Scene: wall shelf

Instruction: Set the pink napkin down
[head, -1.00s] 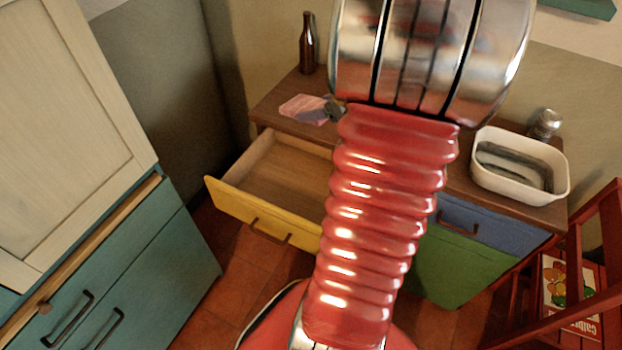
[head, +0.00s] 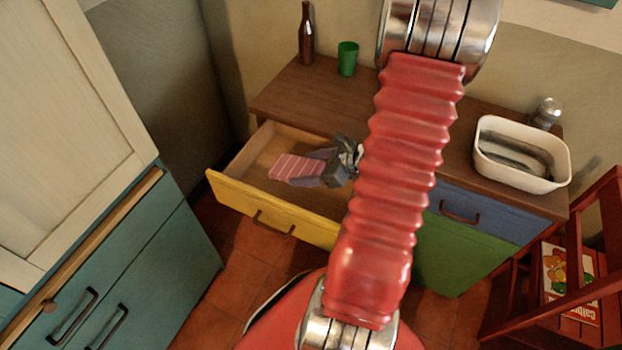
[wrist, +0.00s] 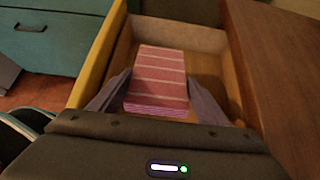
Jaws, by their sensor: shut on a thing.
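The pink napkin (head: 290,168), folded with pale stripes, shows at the open yellow drawer in the head view. My gripper (head: 312,167) is shut on it from the right side. In the wrist view the napkin (wrist: 158,78) lies between the two grey fingers of my gripper (wrist: 157,95), with the drawer interior around and beneath it. I cannot tell whether the napkin touches the drawer bottom. The open drawer (head: 272,212) has a yellow front and a bare wooden inside.
On the brown dresser top (head: 310,95) stand a brown bottle (head: 306,38), a green cup (head: 347,59), a white basin (head: 520,160) and a metal shaker (head: 547,113). A teal cabinet (head: 150,270) is at the left. A red stepladder (head: 560,270) stands at the right.

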